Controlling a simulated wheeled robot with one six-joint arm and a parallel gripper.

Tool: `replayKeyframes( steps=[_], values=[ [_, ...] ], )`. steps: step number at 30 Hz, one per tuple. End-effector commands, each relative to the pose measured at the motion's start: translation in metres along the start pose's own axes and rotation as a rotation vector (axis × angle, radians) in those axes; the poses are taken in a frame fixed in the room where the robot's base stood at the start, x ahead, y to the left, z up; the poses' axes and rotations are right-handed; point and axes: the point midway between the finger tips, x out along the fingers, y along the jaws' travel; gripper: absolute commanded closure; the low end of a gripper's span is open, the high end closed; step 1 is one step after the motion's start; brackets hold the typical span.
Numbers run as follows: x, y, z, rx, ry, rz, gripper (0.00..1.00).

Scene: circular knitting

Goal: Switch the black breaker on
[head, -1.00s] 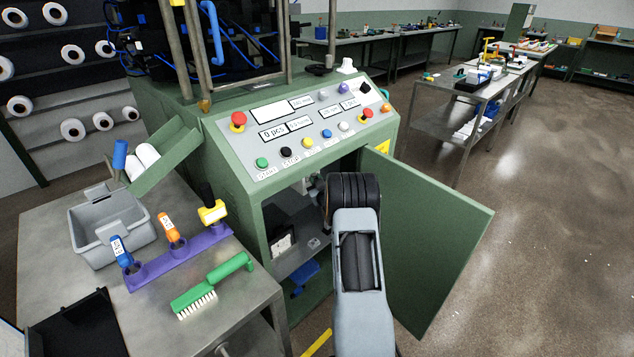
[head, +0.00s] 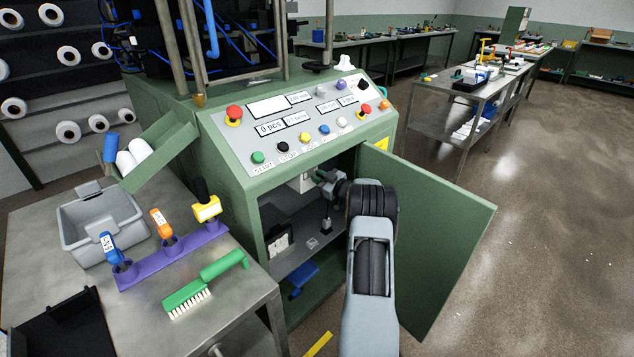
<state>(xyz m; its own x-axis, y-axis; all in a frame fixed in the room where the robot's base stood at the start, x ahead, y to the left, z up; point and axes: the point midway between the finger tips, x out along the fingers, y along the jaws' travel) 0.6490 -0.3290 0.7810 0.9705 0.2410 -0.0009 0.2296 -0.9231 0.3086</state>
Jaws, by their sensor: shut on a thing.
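The green knitting machine's cabinet stands open, with its green door (head: 435,240) swung out to the right. My gripper (head: 320,178) reaches into the upper part of the opening. Its tips are at a small white box (head: 303,183) inside. The jaws are shut on a small part there, which looks to be the black breaker; it is mostly hidden by the gripper and too small to read its position. A white unit with a dark face (head: 280,243) stands lower on the left inside the cabinet.
A control panel (head: 300,120) with coloured buttons slopes above the opening. A dark upright part (head: 327,212) stands below my gripper. The side table at left holds a grey bin (head: 100,238), a purple tool rack (head: 172,255) and a green brush (head: 207,283). Open floor lies right.

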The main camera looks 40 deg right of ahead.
Motion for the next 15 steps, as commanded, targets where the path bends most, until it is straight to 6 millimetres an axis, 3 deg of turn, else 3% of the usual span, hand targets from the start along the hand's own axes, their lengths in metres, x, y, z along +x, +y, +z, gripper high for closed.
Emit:
replayKeyframes(
  steps=[15],
  values=[
    [0.0019,0.0096,0.0051,-0.002,0.097,-0.295,1.0]
  ],
)
